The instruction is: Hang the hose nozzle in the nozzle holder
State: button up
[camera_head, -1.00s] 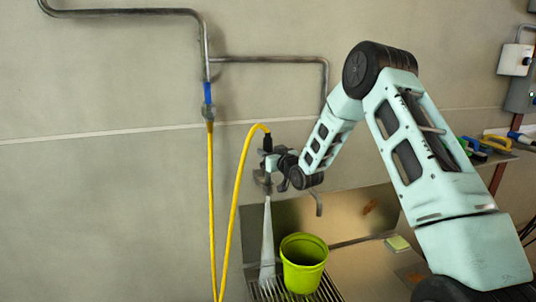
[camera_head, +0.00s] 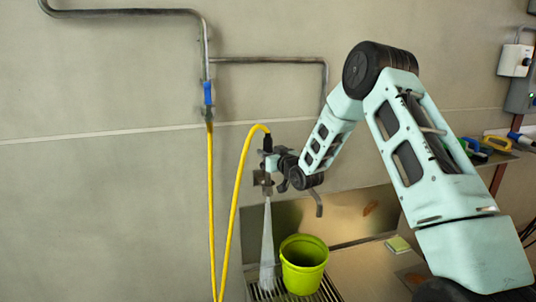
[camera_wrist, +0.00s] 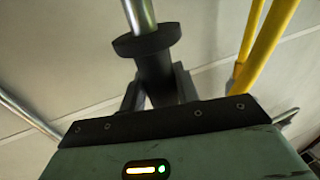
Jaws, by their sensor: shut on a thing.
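The hose nozzle (camera_head: 267,145) has a dark top end joined to the yellow hose (camera_head: 243,165). It hangs roughly upright in front of the wall, and a pale water spray (camera_head: 267,245) falls from it. My gripper (camera_head: 271,163) is shut on the nozzle. In the wrist view my gripper's fingers (camera_wrist: 158,88) close around a dark body with a wide collar (camera_wrist: 147,43) and a metal tube above.
A lime bucket (camera_head: 304,265) stands on the floor grate (camera_head: 325,291), right of the spray. A bent spout (camera_head: 319,205) sticks out above it. A wall pipe (camera_head: 205,55) with a blue valve (camera_head: 207,93) is at left. A yellow-green sponge (camera_head: 397,244) lies at right.

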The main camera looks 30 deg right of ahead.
jog(key=shift+f, duration=0.1)
jog(key=shift+f+b, duration=2.8)
jog(key=shift+f, duration=0.1)
jog(key=o, duration=1.1)
jog(key=shift+c, duration=0.2)
jog(key=shift+s, duration=0.1)
jog(key=s+b, duration=0.1)
jog(key=s, duration=1.6)
jog(key=shift+s, duration=0.1)
